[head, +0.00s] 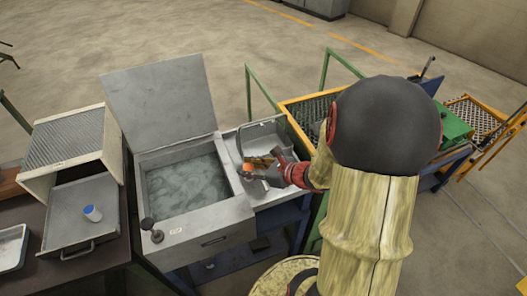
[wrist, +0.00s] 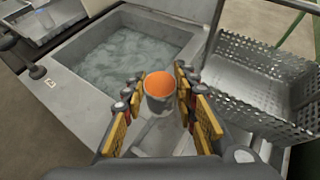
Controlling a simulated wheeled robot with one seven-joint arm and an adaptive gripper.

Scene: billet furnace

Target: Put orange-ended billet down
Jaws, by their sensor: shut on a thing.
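The orange-ended billet (wrist: 160,92) is a short grey cylinder with its orange end facing the wrist camera. It sits between the yellow pads of my gripper (wrist: 160,98), which is shut on it. In the head view, my gripper (head: 273,168) is over the metal tray section (head: 245,138) at the right of the water tank, and a small orange patch of the billet (head: 273,176) shows there. The billet's far end is hidden, and I cannot tell whether it touches anything below.
The water tank (head: 222,205) has its lid (head: 160,100) raised. A perforated metal basket (wrist: 265,70) is to the right in the wrist view. Green rails (head: 262,88) stand behind.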

